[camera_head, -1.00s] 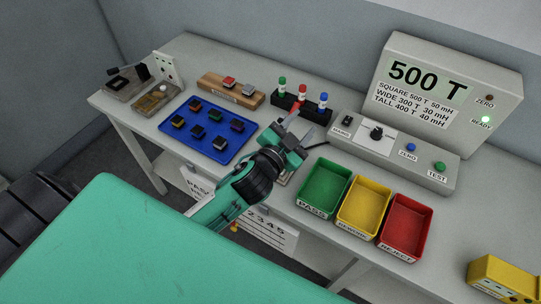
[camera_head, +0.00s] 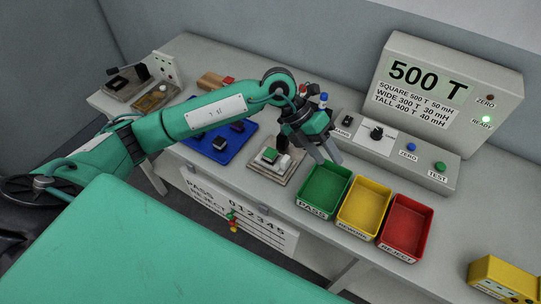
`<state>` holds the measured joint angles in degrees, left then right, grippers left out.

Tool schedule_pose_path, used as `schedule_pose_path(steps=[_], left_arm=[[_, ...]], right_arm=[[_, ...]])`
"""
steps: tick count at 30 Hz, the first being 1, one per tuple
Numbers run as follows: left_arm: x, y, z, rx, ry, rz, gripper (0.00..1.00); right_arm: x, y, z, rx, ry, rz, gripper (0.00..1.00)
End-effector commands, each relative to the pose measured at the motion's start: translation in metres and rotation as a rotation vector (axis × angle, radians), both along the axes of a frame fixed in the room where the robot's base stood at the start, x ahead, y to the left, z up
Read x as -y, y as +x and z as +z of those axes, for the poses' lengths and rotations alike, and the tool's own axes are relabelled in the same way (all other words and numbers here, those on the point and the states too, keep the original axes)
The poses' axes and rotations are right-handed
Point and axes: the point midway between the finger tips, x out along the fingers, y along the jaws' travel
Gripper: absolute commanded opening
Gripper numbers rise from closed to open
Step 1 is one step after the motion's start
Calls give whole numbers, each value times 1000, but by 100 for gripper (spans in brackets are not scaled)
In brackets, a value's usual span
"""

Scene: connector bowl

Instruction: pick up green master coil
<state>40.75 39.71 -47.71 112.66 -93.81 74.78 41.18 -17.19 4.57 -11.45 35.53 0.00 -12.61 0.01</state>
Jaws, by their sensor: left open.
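A small square coil with a green top (camera_head: 270,155) sits on a light fixture plate (camera_head: 262,172) at the middle front of the bench. It looks like the green master coil, though no label on it can be read. A dark and white part of the fixture stands beside it. My left gripper (camera_head: 329,155) is to the right of the coil, above the back left corner of the green tray. Its fingers point down, apart and empty. My left arm hides much of the wooden block (camera_head: 212,80) and the bottle rack. My right gripper is not in view.
Green (camera_head: 325,188), yellow (camera_head: 363,206) and red (camera_head: 407,226) trays stand empty on the right. A blue tray (camera_head: 205,147) with dark coils lies left, partly under my arm. A grey meter (camera_head: 440,95) and control panel (camera_head: 392,150) stand behind.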

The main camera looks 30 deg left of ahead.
Motion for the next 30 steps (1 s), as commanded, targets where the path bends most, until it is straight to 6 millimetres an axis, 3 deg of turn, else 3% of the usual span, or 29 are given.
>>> schedule_pose_path(steps=[1,6,11,17,24,30], left_arm=[[-25,11,-5,15,130,9,44],[-105,35,-9,27,505,72,44],[-150,45,-1,24,701,133,44],[-162,47,-12,16,755,152,44],[-162,46,-58,16,753,150,44],[-161,46,-82,18,750,151,44]], right_arm=[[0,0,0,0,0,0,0],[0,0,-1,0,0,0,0],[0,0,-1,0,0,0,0],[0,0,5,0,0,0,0],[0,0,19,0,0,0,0],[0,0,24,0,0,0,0]])
